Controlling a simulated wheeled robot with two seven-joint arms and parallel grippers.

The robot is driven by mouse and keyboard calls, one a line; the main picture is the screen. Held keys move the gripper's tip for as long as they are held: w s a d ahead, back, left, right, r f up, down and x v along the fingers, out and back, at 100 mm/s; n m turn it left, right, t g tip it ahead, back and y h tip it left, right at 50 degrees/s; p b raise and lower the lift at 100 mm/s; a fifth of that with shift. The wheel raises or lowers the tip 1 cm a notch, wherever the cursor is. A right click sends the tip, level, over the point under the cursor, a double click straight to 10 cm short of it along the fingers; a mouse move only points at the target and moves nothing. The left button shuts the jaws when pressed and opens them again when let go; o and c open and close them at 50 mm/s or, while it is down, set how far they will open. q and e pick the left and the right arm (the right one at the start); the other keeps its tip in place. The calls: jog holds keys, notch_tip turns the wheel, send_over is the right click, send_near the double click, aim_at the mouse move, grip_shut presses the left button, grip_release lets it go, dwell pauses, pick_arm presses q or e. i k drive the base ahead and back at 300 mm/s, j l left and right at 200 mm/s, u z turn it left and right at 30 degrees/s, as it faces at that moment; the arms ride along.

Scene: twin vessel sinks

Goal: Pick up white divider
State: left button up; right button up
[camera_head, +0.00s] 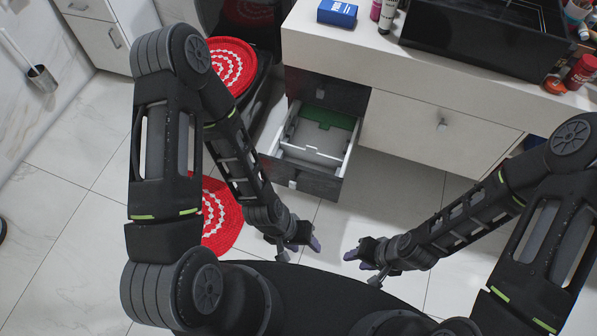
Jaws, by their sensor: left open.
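A pale white-grey piece (310,154) that looks like the white divider lies inside an open drawer (311,183) of the vanity. A green panel (325,118) lies at the drawer's back; I cannot clearly tell where the divider ends and the drawer lining begins. My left gripper (302,247) is in front of the drawer, apart from it, open and with nothing seen in it. My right gripper (359,262) is to the right of it, also apart from the drawer. Its fingers are too small and turned to tell whether they are open.
The white vanity (433,128) stands behind, with a black basin (490,35), a blue box (337,13) and several bottles on top. A red patterned stool cushion (232,66) is left of the drawer, and a red rug (219,213) lies on the tiled floor.

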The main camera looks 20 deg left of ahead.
aim_at(310, 154)
jog(key=i+l+z, duration=0.1)
jog(key=i+l, duration=0.15)
jog(key=i, duration=0.2)
jog(key=i+l, duration=0.25)
jog(key=i, duration=0.2)
jog(key=l+z, duration=0.05)
